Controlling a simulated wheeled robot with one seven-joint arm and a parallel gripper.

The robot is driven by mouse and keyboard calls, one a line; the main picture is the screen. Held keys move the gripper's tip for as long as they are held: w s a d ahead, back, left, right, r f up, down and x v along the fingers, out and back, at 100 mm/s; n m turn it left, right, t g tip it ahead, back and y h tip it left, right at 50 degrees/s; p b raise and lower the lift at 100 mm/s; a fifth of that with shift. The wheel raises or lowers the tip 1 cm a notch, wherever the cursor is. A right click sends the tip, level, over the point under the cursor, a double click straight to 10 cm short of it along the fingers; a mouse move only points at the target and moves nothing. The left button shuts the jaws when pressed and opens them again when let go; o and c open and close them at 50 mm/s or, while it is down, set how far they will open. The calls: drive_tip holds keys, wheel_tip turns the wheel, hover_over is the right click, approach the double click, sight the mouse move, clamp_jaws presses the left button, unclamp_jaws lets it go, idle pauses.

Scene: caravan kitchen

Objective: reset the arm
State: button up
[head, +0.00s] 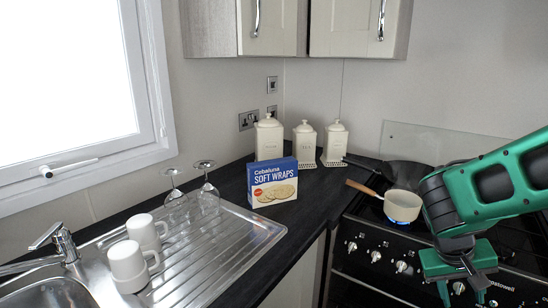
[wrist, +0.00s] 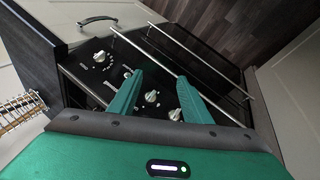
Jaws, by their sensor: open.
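My green arm reaches in from the right of the head view, in front of the black stove. My gripper (head: 463,290) points down before the stove's front and is only partly in frame. In the wrist view, my gripper (wrist: 160,82) shows two green fingers apart with nothing between them. The stove's knobs (wrist: 151,97) and dark front lie beyond the fingers. I cannot tell the exact gap between the fingertips and the stove front.
A cream saucepan (head: 403,205) with a wooden handle sits on the hob close beside my arm, with a dark pan (head: 400,172) behind it. A blue wraps box (head: 272,183), canisters (head: 305,142), glasses (head: 207,194) and white mugs (head: 128,266) stand left. Floor (wrist: 235,30) shows beyond the stove.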

drive_tip(key=s+r+m+y, duration=0.1)
drive_tip(key=s+r+y, duration=0.1)
drive_tip(key=s, duration=0.5)
drive_tip(key=s+r+m+y, duration=0.2)
drive_tip(key=s+r+y, duration=0.1)
drive_tip(key=s, duration=0.4)
drive_tip(key=shift+a+g+y, duration=0.3)
drive_tip(key=shift+a, duration=0.05)
drive_tip(key=shift+w+f, duration=0.2)
drive_tip(key=shift+w, duration=0.35)
idle(0.4)
